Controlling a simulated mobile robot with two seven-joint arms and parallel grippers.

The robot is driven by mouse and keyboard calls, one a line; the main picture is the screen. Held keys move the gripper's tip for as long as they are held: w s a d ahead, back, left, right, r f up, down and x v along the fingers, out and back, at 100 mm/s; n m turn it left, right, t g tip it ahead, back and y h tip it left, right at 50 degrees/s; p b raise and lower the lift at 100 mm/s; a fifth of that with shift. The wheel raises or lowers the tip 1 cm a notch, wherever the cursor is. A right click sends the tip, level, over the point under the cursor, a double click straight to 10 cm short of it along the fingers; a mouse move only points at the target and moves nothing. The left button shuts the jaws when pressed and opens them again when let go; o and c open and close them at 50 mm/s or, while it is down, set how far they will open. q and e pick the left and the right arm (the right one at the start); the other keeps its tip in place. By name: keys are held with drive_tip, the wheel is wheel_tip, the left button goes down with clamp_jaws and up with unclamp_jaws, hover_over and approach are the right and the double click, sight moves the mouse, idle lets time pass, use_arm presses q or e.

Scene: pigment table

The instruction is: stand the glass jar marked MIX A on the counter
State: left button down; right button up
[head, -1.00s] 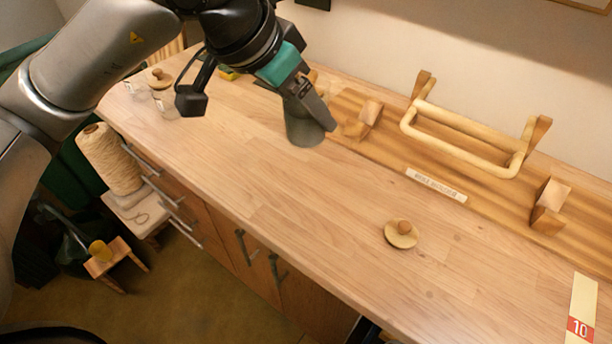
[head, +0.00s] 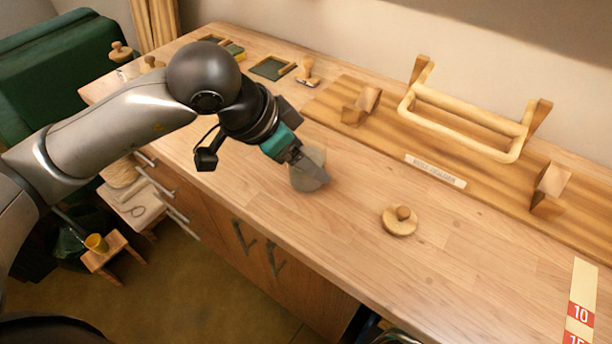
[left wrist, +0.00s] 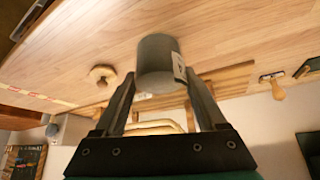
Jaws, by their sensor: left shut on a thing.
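My left gripper (head: 312,172) is shut on a grey, see-through jar (head: 303,176). In the left wrist view the jar (left wrist: 155,58) sits between the two fingertips (left wrist: 160,88), with a pale label partly visible on its side; its wording cannot be read. The jar looks roughly upright over the middle of the wooden counter (head: 340,235). Whether its base touches the counter cannot be told. My right gripper is not in view.
A round wooden lid with a knob (head: 399,222) lies to the right of the jar. A wooden board with a pale roller frame (head: 465,125) is behind. A stamp (head: 308,74) and shallow trays (head: 272,67) lie at the back. The front counter is clear.

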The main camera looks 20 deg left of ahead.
sight(306, 176)
use_arm(q)
drive_tip(key=shift+f+b, duration=0.3)
drive_tip(key=shift+f, duration=1.85)
drive_tip(key=shift+f, duration=0.1)
drive_tip(key=shift+c, duration=1.8)
unclamp_jaws()
drive_tip(key=o, duration=0.4)
drive_tip(key=shift+c, duration=0.2)
